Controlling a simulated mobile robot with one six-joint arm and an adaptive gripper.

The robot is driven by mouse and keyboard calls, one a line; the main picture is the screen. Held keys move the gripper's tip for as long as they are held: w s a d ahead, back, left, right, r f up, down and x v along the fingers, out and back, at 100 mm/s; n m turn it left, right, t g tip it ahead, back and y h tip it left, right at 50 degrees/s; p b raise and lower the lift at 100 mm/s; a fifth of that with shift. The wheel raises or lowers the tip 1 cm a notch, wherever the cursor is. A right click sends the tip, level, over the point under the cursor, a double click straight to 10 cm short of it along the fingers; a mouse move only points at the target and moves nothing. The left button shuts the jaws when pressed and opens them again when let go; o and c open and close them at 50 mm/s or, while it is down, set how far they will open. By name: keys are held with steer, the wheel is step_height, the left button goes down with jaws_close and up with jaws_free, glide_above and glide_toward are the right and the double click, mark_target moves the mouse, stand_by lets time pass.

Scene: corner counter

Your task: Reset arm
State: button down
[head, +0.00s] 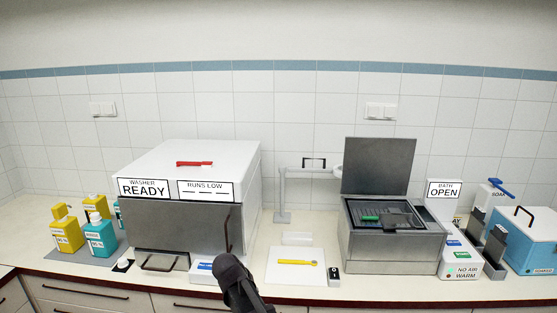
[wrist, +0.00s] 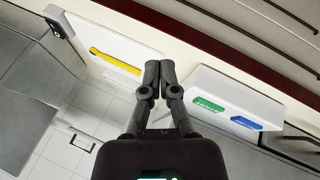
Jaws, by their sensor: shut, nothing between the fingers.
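My gripper (wrist: 159,78) is shut with its two dark fingertips together and nothing between them. In the wrist view it hangs above the counter, between a white mat with a yellow tool (wrist: 115,60) and a white button panel (wrist: 232,100) with green and blue labels. In the head view a dark part of my arm (head: 240,286) rises from the bottom edge in front of the washer's right side; I cannot make out the fingertips there.
The washer (head: 205,160) reads READY, its front closed. Right of it are the yellow tool (head: 297,262) on its mat and the bath (head: 395,248), lid raised, sign OPEN. Bottles (head: 100,236) stand left; a blue box (head: 525,248) stands right. A bracket stand (head: 282,200) stands behind.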

steer(key=s+d+f+m+g+y, duration=0.1)
steer(key=s+d+g+y, duration=0.1)
steer(key=s+d, duration=0.5)
steer(key=s+d+f+m+g+y, duration=0.1)
steer(key=s+d, duration=0.7)
steer(key=d, duration=1)
steer(key=shift+s+f+m+g+y, duration=0.25)
steer(key=shift+g+y, duration=0.25)
steer(key=shift+g, duration=0.4)
